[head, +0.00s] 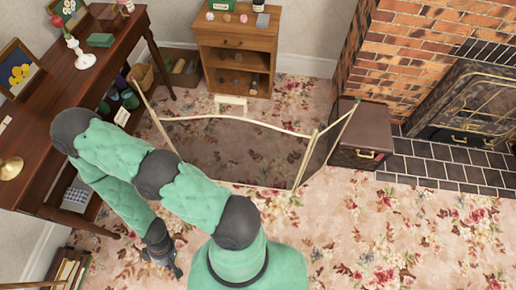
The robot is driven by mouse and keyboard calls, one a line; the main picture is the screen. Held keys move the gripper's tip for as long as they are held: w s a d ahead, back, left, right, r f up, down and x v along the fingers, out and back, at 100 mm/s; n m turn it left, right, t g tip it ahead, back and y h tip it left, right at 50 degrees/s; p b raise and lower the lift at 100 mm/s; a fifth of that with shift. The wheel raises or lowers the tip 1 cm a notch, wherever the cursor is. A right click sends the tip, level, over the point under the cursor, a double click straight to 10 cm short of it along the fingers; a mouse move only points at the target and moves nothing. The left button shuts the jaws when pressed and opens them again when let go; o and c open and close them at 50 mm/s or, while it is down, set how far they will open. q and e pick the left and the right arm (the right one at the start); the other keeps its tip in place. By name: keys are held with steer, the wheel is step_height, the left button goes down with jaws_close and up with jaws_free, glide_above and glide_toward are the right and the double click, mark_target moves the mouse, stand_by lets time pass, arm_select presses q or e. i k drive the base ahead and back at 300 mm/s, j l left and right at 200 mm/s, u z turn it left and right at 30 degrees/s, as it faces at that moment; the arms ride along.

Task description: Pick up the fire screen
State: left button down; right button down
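The fire screen (235,150) stands upright on the floral carpet in the middle of the head view. It has a thin pale-gold frame, dark see-through mesh, a wide middle panel and two angled side panels. A pale handle-like loop (230,100) shows at its top edge. My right gripper (163,262) hangs low at the lower left, in front of the screen's left part and apart from it. It is small and dark, and I cannot tell whether its fingers are open. My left gripper is not in view.
A dark wooden table (105,75) lines the left side. A small wooden cabinet (237,45) stands behind the screen. A brown box (362,140) sits close to the screen's right panel, by the brick fireplace (420,45) and its tiled hearth (450,170). The carpet at lower right is clear.

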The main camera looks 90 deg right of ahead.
mark_target(243, 150)
steer(key=z, duration=2.15)
steer(key=j, duration=0.1)
